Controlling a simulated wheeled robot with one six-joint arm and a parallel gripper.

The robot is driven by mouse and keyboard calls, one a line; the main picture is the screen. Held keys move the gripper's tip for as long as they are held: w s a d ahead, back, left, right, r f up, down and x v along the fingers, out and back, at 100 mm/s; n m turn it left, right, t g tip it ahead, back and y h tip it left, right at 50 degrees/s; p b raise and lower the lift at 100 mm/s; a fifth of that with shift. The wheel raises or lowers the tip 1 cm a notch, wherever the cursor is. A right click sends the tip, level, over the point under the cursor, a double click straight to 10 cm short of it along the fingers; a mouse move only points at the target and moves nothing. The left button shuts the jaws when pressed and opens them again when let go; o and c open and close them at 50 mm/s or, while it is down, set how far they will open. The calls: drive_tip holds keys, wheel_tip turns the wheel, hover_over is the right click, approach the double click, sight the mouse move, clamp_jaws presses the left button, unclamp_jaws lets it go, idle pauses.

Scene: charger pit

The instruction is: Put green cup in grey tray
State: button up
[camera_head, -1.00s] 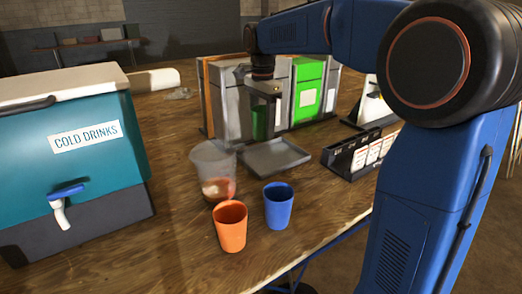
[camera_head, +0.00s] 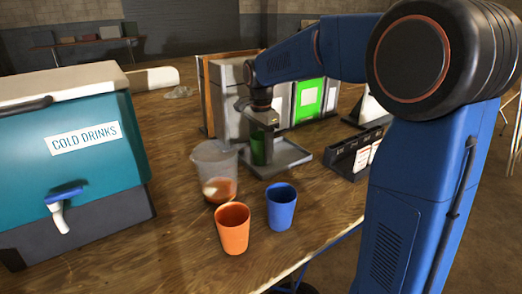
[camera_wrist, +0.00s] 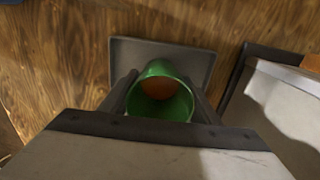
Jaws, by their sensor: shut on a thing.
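The green cup (camera_head: 259,149) is upright between the fingers of my gripper (camera_head: 265,138), which is shut on it. In the wrist view the cup (camera_wrist: 160,117) sits between the two dark fingers (camera_wrist: 163,98), and its inside shows an orange-brown patch. The shallow grey tray (camera_head: 287,164) lies on the wooden table, and the cup is over its left part in the head view. The tray (camera_wrist: 188,60) also shows beyond the cup in the wrist view. I cannot tell whether the cup's base touches the tray.
A clear container (camera_head: 213,165) with reddish contents stands left of the tray. An orange cup (camera_head: 233,229) and a blue cup (camera_head: 281,207) stand in front. A grey box-like unit (camera_head: 226,100) is behind, a black rack (camera_head: 352,155) right, a teal cooler (camera_head: 80,150) far left.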

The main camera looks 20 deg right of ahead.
drive_tip(key=shift+f, duration=0.15)
drive_tip(key=o, duration=1.1)
wheel_tip(320, 180, up, 12)
drive_tip(key=shift+r, duration=0.1)
